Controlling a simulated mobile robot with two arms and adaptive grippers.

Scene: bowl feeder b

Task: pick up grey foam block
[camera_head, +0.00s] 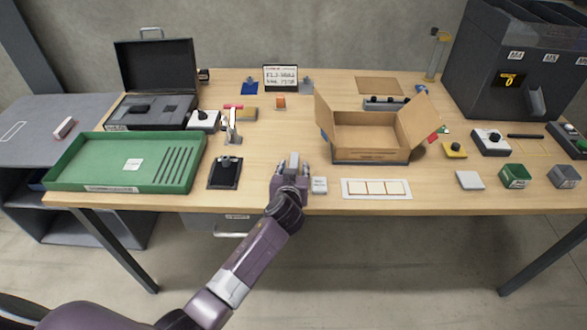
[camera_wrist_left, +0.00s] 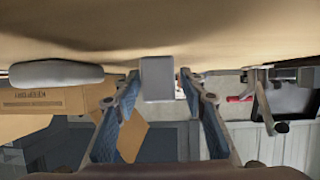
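The grey foam block (camera_wrist_left: 157,79) shows between the two fingertips in the wrist view, with its far end against the tan tabletop. A narrow gap shows on each side of it. In the head view, a small light grey patch of the block (camera_head: 294,160) shows between the fingers; the gripper hides the rest. My left gripper (camera_head: 291,167) is open around the block, low over the table near its front edge. My right gripper is in neither view.
A small whitish block (camera_head: 319,186) lies just right of my left gripper. An open cardboard box (camera_head: 368,155) stands behind to the right. A black plate (camera_head: 225,174) and a green tray (camera_head: 75,178) are to the left. A white strip (camera_head: 408,196) lies at the front.

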